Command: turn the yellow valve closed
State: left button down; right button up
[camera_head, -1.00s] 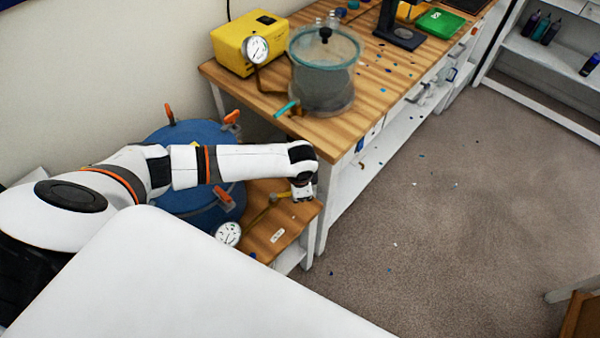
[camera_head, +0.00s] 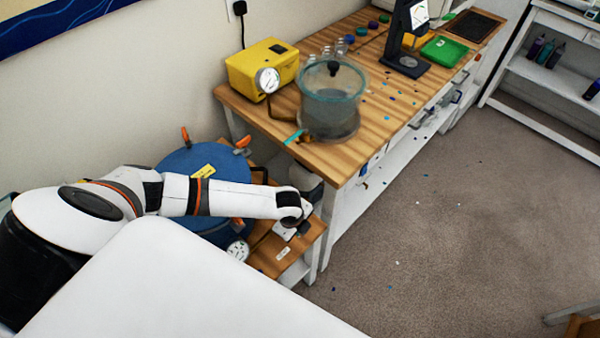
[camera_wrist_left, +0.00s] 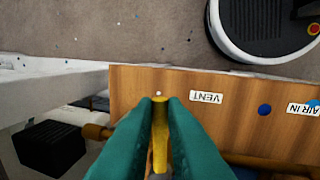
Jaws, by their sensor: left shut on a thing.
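The yellow valve handle (camera_wrist_left: 160,135) stands between the two teal fingers of my left gripper (camera_wrist_left: 158,105) in the left wrist view. The gripper is shut on it, with a finger on each side. The handle points away from the wrist camera, over the wooden board (camera_wrist_left: 240,140). In the head view my left gripper (camera_head: 284,231) is low over the small wooden shelf beside the blue tank (camera_head: 215,165). The wrist hides the valve there. My right gripper is not in view.
A white VENT label (camera_wrist_left: 206,97) and an AIR IN label (camera_wrist_left: 304,108) are on the board. A pressure gauge (camera_head: 238,249) stands by the tank. The workbench (camera_head: 340,165) holds a clear chamber (camera_head: 330,105) and a yellow pump (camera_head: 262,67). The floor at right is open.

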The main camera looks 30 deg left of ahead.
pick_arm(q)
jog(key=shift+s+m, duration=0.25)
jog(key=shift+m, duration=0.25)
jog(key=c, duration=1.5)
grip_release()
jog(key=shift+s, duration=0.1)
jog(key=r, duration=0.4)
jog(key=s+r, duration=0.1)
jog(key=r, duration=0.3)
jog(key=s+r+b, duration=0.1)
jog(key=r, duration=0.3)
jog(key=shift+s+a, duration=0.15)
jog(key=shift+a, duration=0.1)
jog(key=shift+s+f, duration=0.1)
jog(key=shift+f, duration=0.05)
